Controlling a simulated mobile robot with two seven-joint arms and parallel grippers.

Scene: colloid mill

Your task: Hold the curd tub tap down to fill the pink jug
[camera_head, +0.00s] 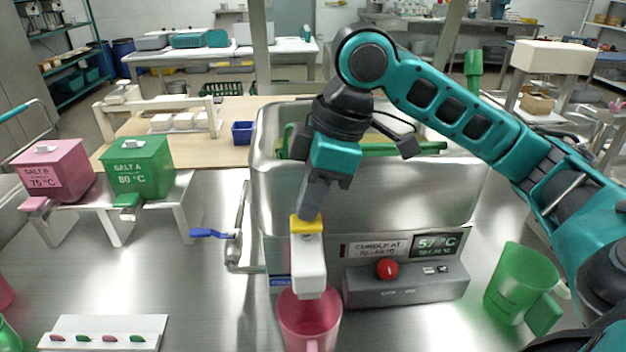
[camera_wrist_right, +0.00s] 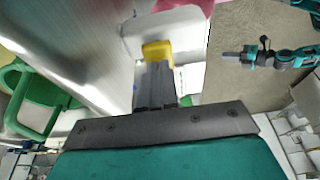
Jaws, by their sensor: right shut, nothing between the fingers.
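The curd tub (camera_head: 365,185) is a large steel vat in the middle of the head view. Its tap has a white body (camera_head: 308,270) and a yellow top (camera_head: 307,225). The pink jug (camera_head: 310,322) stands under the spout. My right gripper (camera_head: 313,208) is shut and empty, pointing down, its tips at the yellow top, seemingly touching it. The right wrist view shows these tips (camera_wrist_right: 155,82) against the yellow part (camera_wrist_right: 157,50). Whether the tap is pressed down, and the jug's contents, I cannot tell. My left gripper (camera_wrist_right: 232,56) appears small in the wrist view, its opening unclear.
A control box with a red button (camera_head: 387,269) sits right of the tap. A green jug (camera_head: 520,283) stands further right. A blue-handled valve (camera_head: 212,233) is left. Pink (camera_head: 55,170) and green (camera_head: 138,166) salt bins stand on the left.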

